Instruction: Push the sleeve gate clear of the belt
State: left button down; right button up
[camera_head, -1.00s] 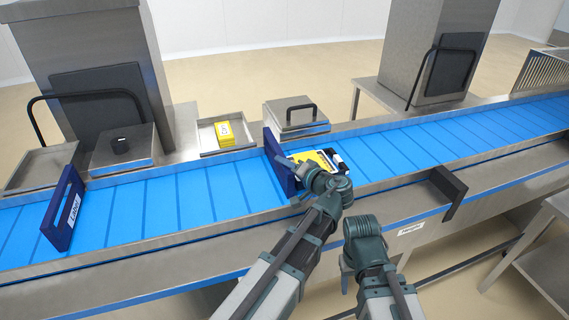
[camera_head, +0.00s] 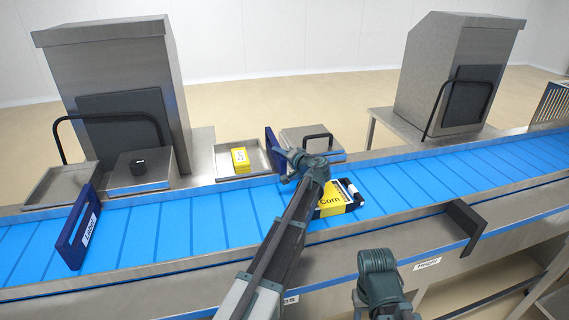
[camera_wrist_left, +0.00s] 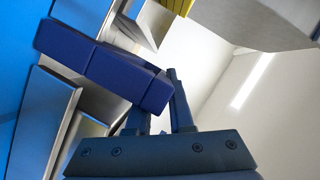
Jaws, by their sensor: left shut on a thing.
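The sleeve gate (camera_head: 271,146) is a dark blue upright plate at the belt's far edge, in the middle of the head view. My left gripper (camera_head: 287,166) is at its near end; the arm hides part of the gate there. In the left wrist view the gate is a thick dark blue bar (camera_wrist_left: 95,60), and my left gripper (camera_wrist_left: 158,98) is shut on its end. The blue belt (camera_head: 222,218) runs across below it. My right arm's end (camera_head: 378,272) is low in front of the belt; its fingers cannot be made out.
A yellow Corn box (camera_head: 333,203) lies on the belt just right of my left gripper. Another blue gate, marked Label (camera_head: 78,228), stands across the belt at left. A tray with yellow packs (camera_head: 240,160) and a lidded steel box (camera_head: 335,157) sit behind the belt.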

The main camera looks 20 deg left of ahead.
pick_arm(q)
jog(key=shift+w+a+r, duration=0.1)
jog(key=shift+w+a, duration=0.25)
jog(key=shift+w, duration=0.2)
jog(key=shift+w+a, duration=0.3)
jog(key=shift+w, duration=0.2)
jog(key=c, duration=0.8)
grip_release()
jog(key=shift+w, duration=0.1)
jog(key=p+v, duration=0.3)
jog(key=v, duration=1)
jog(key=shift+s+d, duration=0.3)
jog(key=shift+r, duration=0.15)
